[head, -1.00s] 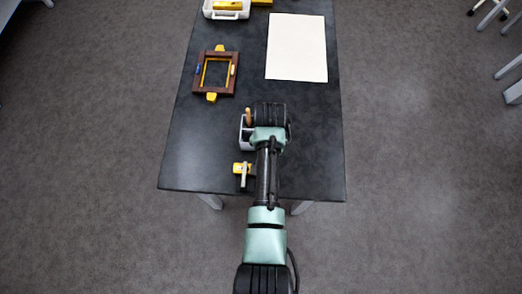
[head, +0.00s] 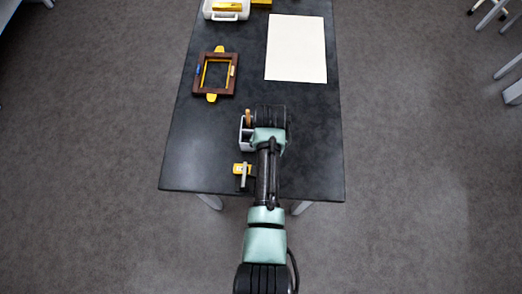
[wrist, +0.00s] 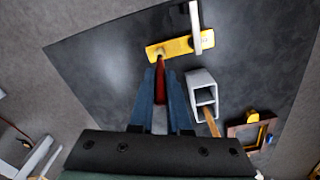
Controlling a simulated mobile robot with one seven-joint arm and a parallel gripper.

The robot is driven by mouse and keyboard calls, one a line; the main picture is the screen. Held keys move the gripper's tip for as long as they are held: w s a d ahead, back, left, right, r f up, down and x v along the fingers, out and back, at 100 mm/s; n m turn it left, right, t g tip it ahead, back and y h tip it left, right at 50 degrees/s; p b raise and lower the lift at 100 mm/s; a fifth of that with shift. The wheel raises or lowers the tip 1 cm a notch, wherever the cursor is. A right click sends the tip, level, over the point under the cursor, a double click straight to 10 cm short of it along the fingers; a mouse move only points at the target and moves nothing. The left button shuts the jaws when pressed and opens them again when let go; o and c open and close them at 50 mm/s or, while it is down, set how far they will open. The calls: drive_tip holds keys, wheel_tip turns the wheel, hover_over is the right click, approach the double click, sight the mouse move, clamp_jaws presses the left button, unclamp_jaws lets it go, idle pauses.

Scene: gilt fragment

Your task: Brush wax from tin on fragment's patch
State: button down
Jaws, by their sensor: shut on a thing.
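In the wrist view my gripper (wrist: 161,88) is shut on a slim red-handled brush (wrist: 161,73). The brush's far end overlaps the left part of a yellow bar, which looks like the gilt fragment (wrist: 180,45); whether it touches is unclear. A small brownish spot lies there. A grey clamp-like bar (wrist: 195,27) crosses the fragment's right part. The fragment also shows near the table's front edge in the head view (head: 237,170). In the head view my wrist hides the gripper and brush. I cannot pick out the tin for certain.
A grey open holder (wrist: 203,80) with a wooden-handled tool (wrist: 211,122) stands just right of my gripper. A brown frame (head: 231,88), a white sheet (head: 296,62) and a white case (head: 224,15) lie farther back. The table's front right is clear.

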drive_tip(key=shift+d+f, duration=0.1)
drive_tip(key=shift+d, duration=0.05)
idle(1.0)
drive_tip(key=shift+p, duration=0.3)
wheel_tip(320, 180, up, 4)
drive_tip(key=p, duration=0.3)
drive_tip(key=shift+f, duration=0.25)
drive_tip(key=shift+r+p, duration=0.3)
drive_tip(key=shift+r, duration=1.1)
drive_tip(key=shift+r, duration=1.4)
drive_tip(key=shift+f, duration=0.1)
